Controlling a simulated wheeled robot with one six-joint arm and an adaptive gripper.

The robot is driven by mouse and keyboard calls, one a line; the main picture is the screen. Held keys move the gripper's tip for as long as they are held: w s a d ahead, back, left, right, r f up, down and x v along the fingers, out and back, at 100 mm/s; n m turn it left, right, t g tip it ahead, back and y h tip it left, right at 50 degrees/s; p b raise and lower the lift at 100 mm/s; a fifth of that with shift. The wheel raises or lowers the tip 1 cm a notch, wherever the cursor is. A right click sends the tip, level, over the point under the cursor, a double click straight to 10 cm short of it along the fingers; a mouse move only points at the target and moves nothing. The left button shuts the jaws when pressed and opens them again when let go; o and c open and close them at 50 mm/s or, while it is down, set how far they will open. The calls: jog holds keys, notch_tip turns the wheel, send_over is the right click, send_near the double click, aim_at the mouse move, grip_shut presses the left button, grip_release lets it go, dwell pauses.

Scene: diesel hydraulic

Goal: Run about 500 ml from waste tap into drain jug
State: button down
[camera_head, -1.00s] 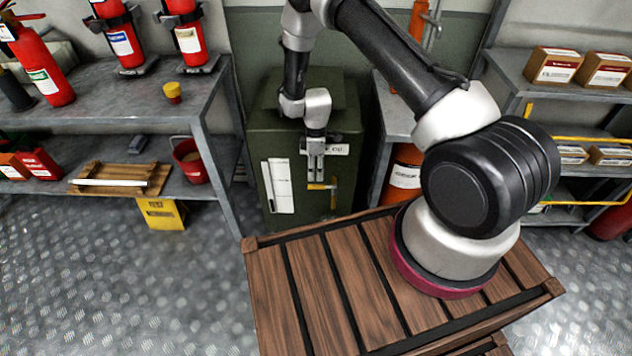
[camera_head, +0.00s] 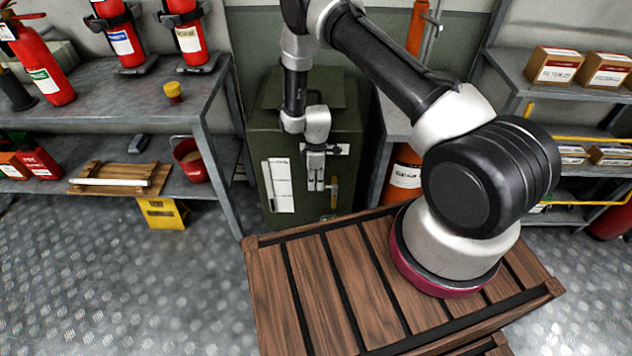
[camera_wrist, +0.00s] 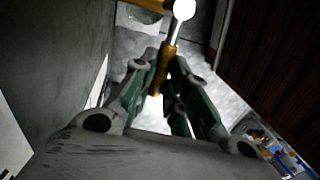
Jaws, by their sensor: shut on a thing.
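A dark green cabinet (camera_head: 345,165) stands behind the wooden slatted top in the head view. A small yellow tap lever (camera_head: 334,189) shows on its front, just right of my gripper (camera_head: 316,186). In the wrist view the yellow lever (camera_wrist: 167,55) runs between the green-padded fingers of my gripper (camera_wrist: 166,66), and the fingers are shut on it. A bright round end (camera_wrist: 184,9) sits above it. A pale rounded thing (camera_wrist: 138,18) lies beyond the fingers at the top; I cannot tell if it is the drain jug. No liquid shows.
The wooden slatted top (camera_head: 350,290) fills the near middle. A grey bench (camera_head: 110,105) with extinguishers stands at left, a red bucket (camera_head: 190,160) on its lower shelf. An orange cylinder (camera_head: 403,178) stands right of the cabinet.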

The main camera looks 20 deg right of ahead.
jog(key=shift+s, duration=0.1)
jog(key=n, duration=0.1)
jog(key=s+n, duration=0.2)
jog(key=n, duration=0.1)
jog(key=shift+a+h, duration=0.25)
jog(key=shift+h, duration=0.05)
jog(key=shift+s+d+n+h, duration=0.1)
jog(key=shift+s+n+h, duration=0.2)
jog(key=shift+s+n, duration=0.75)
jog(key=shift+w+n, duration=0.2)
jog(key=shift+n, duration=0.15)
jog(key=c, duration=1.4)
grip_release()
jog(key=r, duration=0.4)
jog(key=w+r, duration=0.1)
jog(key=r, duration=0.3)
jog(key=w+r, duration=0.1)
jog(key=r, duration=0.2)
jog(key=shift+w+a+r, duration=0.1)
jog(key=shift+a+r, duration=0.2)
jog(key=shift+r, duration=0.1)
